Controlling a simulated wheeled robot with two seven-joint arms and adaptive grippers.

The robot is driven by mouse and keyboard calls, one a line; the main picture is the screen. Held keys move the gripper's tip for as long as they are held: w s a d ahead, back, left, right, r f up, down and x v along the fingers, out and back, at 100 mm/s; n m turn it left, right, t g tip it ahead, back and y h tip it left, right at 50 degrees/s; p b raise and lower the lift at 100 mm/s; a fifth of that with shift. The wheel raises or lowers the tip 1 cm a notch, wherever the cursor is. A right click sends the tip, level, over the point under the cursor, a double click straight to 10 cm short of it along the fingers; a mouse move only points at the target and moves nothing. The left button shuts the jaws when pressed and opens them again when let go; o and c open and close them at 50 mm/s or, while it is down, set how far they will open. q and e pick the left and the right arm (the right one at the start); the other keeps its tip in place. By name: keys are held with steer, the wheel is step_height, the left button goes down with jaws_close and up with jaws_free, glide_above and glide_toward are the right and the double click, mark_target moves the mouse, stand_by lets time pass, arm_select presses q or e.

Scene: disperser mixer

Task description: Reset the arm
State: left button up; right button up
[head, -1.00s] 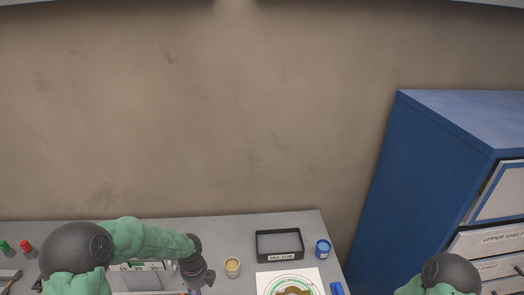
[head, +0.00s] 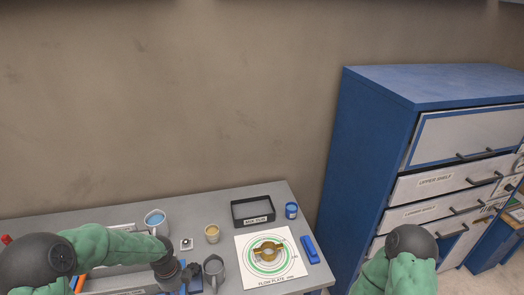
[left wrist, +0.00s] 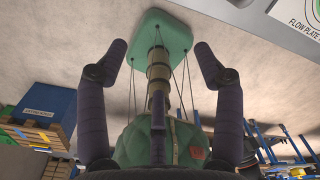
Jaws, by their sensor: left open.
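My left arm (head: 105,245) reaches in from the left over the table, its dark wrist (head: 165,268) low beside a grey mug (head: 213,270). In the left wrist view my left gripper (left wrist: 160,48) has its two dark fingers wide apart with nothing held between them. Behind them are the floor and a green body on a base, seemingly my own. In the head view the fingers cannot be made out clearly. My right arm (head: 405,260) shows at the lower right, in front of the blue cabinet (head: 365,160); its gripper is out of frame.
On the grey table are a black MIX TUB tray (head: 237,221), a blue jar (head: 291,210), a beige cup (head: 212,233), a mug with blue contents (head: 155,220), a FLOW PLATE sheet (head: 246,274) with a brass piece (head: 267,249), and a blue block (head: 310,249).

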arm_select(q)
steer(key=s+d+f+n+h+b, duration=0.1)
steer(key=s+d+f+n+b, duration=0.4)
steer(key=f+n, duration=0.4)
steer(key=s+d+f+n+h+b, duration=0.1)
steer(key=s+d+f+n+b, duration=0.4)
steer(key=f, duration=0.8)
steer(key=s+d+f+n+h+b, duration=0.1)
steer(key=s+d+f+n+b, duration=0.5)
steer(key=f+n, duration=0.6)
steer(key=shift+d+n+h+b, duration=0.3)
steer(key=shift+d+h+b, duration=0.1)
steer(key=shift+d+b, duration=0.5)
arm_select(e)
step_height(320, 180, down, 19)
steer(key=shift+w+r, duration=0.2)
steer(key=shift+w, duration=0.25)
arm_select(q)
steer(key=shift+o, duration=0.2)
steer(key=shift+a, duration=0.1)
